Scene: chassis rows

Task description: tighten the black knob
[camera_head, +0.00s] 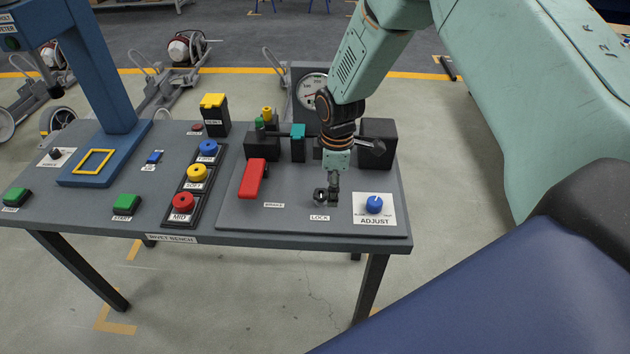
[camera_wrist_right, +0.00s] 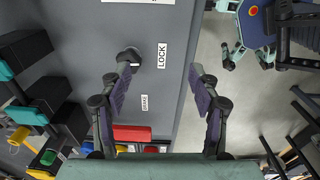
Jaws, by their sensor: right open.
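The black knob (camera_head: 319,196) sits on the grey bench plate behind the LOCK label, partly hidden by my gripper. It also shows in the right wrist view (camera_wrist_right: 130,55), at the tip of the left-hand finger. My right gripper (camera_head: 332,190) hangs down over the plate beside the knob. In the right wrist view its fingers (camera_wrist_right: 163,72) are spread wide, with the LOCK label between them and nothing held. The knob is not centred between the fingers; I cannot tell whether one touches it. My left gripper is out of view.
A red brake lever (camera_head: 253,179) stands left of the knob. A blue ADJUST knob (camera_head: 374,204) is to its right. Coloured buttons (camera_head: 196,173) and a blue press frame (camera_head: 100,80) are further left. Black blocks (camera_head: 377,142) and a gauge (camera_head: 312,91) stand behind.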

